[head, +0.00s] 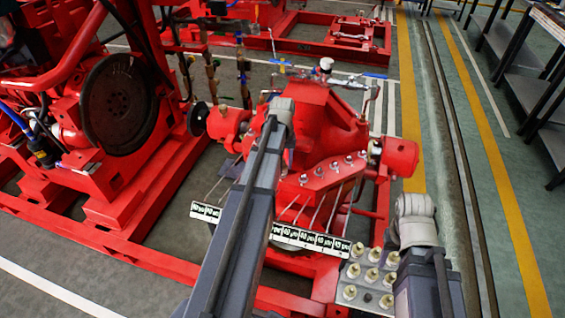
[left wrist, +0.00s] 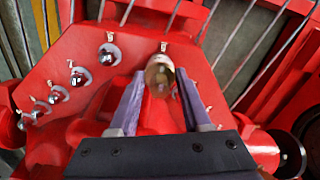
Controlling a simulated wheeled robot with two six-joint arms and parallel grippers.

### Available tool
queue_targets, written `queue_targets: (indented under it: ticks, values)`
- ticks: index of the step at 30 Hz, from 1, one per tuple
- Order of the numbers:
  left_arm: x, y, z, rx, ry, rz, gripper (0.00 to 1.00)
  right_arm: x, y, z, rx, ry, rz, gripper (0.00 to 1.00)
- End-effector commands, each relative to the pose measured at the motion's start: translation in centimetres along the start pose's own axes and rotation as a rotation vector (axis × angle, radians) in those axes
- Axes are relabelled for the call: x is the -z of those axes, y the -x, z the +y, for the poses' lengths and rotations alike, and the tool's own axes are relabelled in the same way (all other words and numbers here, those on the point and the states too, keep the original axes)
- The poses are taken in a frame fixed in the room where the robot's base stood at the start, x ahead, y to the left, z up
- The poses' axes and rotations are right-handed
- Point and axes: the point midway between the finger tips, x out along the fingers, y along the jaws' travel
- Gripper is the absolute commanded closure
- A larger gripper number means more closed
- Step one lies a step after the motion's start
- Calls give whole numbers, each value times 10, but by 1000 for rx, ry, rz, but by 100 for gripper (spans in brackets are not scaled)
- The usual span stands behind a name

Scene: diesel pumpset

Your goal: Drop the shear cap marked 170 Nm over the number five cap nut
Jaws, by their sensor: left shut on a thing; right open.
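In the left wrist view my left gripper (left wrist: 160,88) is shut on a brass-coloured round shear cap (left wrist: 160,72), whose marking I cannot read. The cap is over the red flange, just below a small tag (left wrist: 164,46) in the picture. Any nut under the cap is hidden, and I cannot tell whether the cap touches anything. Shiny cap nuts run to the left, the nearest (left wrist: 108,55) bare. In the head view a row of cap nuts (head: 334,166) shows on the red pump casing (head: 325,115). My left arm hides its own gripper there. My right gripper is out of view; only its arm shows.
A grey block (head: 353,308) at bottom right holds several cream-topped caps (head: 375,254), with a dark empty spot. A strip of Nm labels (head: 310,240) is left of it. Thin rods (head: 317,213) stand under the flange. A large dark flywheel (head: 118,100) is at left.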

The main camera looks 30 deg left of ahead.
Motion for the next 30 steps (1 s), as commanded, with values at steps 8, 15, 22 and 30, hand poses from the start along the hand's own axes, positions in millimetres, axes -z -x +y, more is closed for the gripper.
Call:
queue_targets:
  ticks: [8, 15, 22, 30]
  values:
    - [0, -10, 0, 0, 0, 0, 100, 1, -10, -1, 0, 0, 0, 50]
    - [0, -13, 0, 0, 0, 0, 46, 1, -13, -1, 0, 0, 0, 50]
    - [0, -13, 0, 0, 0, 0, 20, 1, -13, -1, 0, 0, 0, 50]
    - [0, -13, 0, 0, 0, 0, 17, 1, -12, -1, 0, 0, 0, 50]
